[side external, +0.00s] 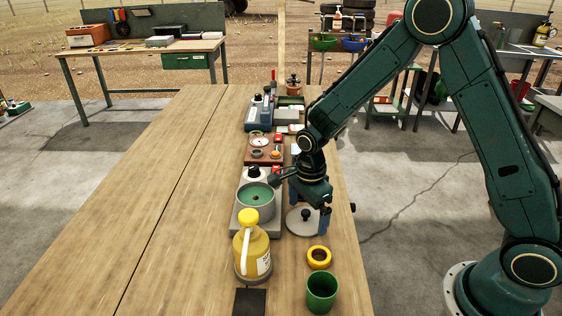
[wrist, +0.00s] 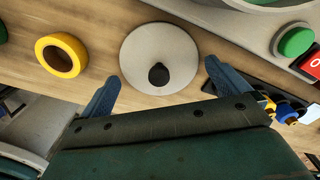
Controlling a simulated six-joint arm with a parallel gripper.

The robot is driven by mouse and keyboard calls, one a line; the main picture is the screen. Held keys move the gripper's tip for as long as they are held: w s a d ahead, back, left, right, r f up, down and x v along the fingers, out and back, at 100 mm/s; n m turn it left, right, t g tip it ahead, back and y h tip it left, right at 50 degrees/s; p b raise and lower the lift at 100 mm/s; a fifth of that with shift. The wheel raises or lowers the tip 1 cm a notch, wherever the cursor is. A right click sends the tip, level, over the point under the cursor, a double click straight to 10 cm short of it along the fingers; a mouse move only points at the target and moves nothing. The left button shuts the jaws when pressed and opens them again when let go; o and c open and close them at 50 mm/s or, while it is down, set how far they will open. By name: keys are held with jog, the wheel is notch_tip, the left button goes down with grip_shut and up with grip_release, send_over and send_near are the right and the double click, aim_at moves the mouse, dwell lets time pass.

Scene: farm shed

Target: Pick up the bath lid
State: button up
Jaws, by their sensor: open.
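The bath lid (side external: 299,223) is a pale grey disc with a black knob, lying on the table to the right of the round bath. In the wrist view the lid (wrist: 150,45) lies ahead of my gripper, its black knob (wrist: 158,75) between the lines of the two fingers. My gripper (wrist: 160,85) is open and empty, one blue finger to each side of the knob. In the side view my gripper (side external: 324,213) is over the lid and hides part of it. The bath (side external: 256,200) is a grey pot with green liquid, standing open on a grey base.
A yellow ring (side external: 319,257), a green cup (side external: 321,292) and a yellow jug (side external: 251,250) stand at the near end. Boxes and small parts line the table behind the bath, including a blue device (side external: 258,116). The table's left side is clear.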

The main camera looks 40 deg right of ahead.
aim_at(307, 211)
jog(key=shift+f, duration=0.4)
jog(key=c, duration=0.7)
jog(key=shift+r, duration=0.1)
notch_tip(307, 211, up, 20)
dwell(0.7)
jog(key=shift+w, duration=0.1)
dwell(0.4)
jog(key=w+a+f+n, duration=0.4)
jog(key=w+a, duration=0.4)
jog(key=shift+w+a+n, duration=0.25)
jog(key=shift+n, duration=0.05)
